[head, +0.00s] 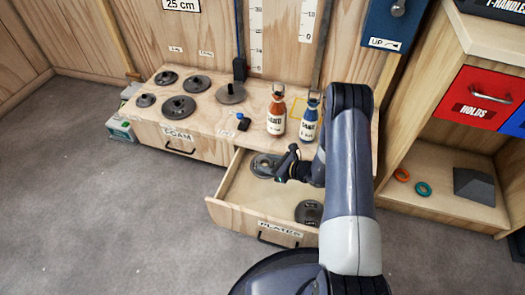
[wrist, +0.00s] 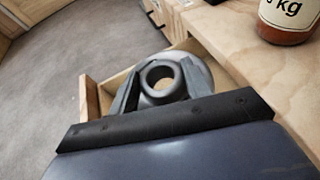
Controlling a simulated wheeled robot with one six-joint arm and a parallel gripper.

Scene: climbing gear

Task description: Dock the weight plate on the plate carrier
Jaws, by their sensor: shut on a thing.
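A grey weight plate (head: 262,163) with a raised ring hub is at the back of the open drawer (head: 238,197) labelled PLATES. My gripper (head: 284,165) is over it, with its fingers shut on the hub. In the wrist view the fingers (wrist: 160,88) lie on either side of the ring of the plate (wrist: 203,72). I cannot tell whether the plate touches the drawer floor. A dark disc with a thin upright stem (head: 230,93) stands on the bench top below a hanging blue line; it may be the plate carrier.
A second plate (head: 308,212) lies in the drawer's front right. Several dark discs (head: 179,107) sit on the bench top at left. An orange bottle (head: 276,115) and a blue bottle (head: 309,122) stand near the bench edge behind my gripper. Open floor (head: 120,210) lies at left.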

